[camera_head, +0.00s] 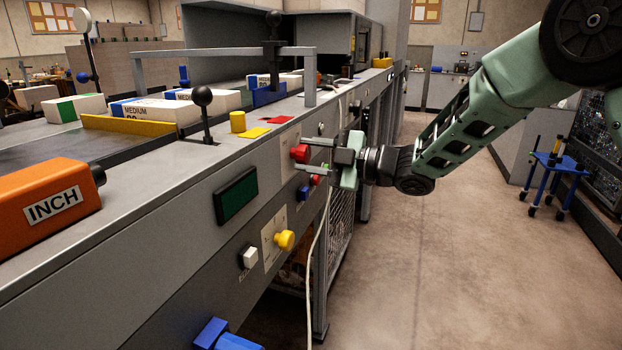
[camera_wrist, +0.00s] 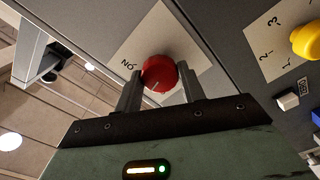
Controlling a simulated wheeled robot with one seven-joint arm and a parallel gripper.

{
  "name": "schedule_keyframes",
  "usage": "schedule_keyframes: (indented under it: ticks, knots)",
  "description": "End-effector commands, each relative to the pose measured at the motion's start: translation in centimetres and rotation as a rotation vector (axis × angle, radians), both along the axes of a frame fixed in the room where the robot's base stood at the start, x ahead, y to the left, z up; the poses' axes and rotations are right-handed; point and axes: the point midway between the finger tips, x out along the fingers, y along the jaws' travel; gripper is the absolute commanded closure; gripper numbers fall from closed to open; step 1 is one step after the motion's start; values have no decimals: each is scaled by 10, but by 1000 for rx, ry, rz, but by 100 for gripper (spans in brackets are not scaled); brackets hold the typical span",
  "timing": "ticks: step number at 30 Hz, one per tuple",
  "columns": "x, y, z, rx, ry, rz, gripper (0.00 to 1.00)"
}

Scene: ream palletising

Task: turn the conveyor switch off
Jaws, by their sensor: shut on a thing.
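The conveyor switch is a round red knob (camera_head: 299,153) on a pale plate on the front panel of the grey machine. My gripper (camera_head: 309,154) reaches in from the right, with one finger above and one below the knob. In the wrist view my gripper (camera_wrist: 161,88) has a finger at each side of the knob and is shut on it. The fingers partly hide the plate and any other marking.
A yellow knob (camera_head: 284,240) with numbered positions, a white button (camera_head: 249,257), a blue button (camera_head: 303,192) and a dark green display (camera_head: 236,195) share the panel. A pale cable (camera_head: 315,265) hangs below my gripper. The floor at right is clear up to a blue stand (camera_head: 556,162).

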Motion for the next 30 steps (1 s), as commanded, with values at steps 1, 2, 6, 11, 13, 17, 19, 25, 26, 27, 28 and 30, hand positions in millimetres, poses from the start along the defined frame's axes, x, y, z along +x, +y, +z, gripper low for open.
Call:
schedule_keyframes:
  ticks: [1,2,6,11,13,17,19,25,26,27,28,30]
  knots:
    - [-1,0,-9,-15,-45,2,83]
    - [-1,0,-9,-24,-70,2,83]
    - [-1,0,-9,-68,-190,2,83]
    - [-1,0,-8,-112,-313,1,83]
    - [-1,0,-8,-130,-357,1,83]
    - [-1,0,-6,-156,-427,1,83]
    - [-1,0,-6,-167,-458,1,83]
    - [-1,0,-4,-189,-514,2,83]
    - [-1,0,-4,-191,-519,2,83]
    - [-1,0,-3,-193,-524,2,83]
    - [-1,0,-3,-194,-527,2,83]
    - [-1,0,-3,-196,-532,1,83]
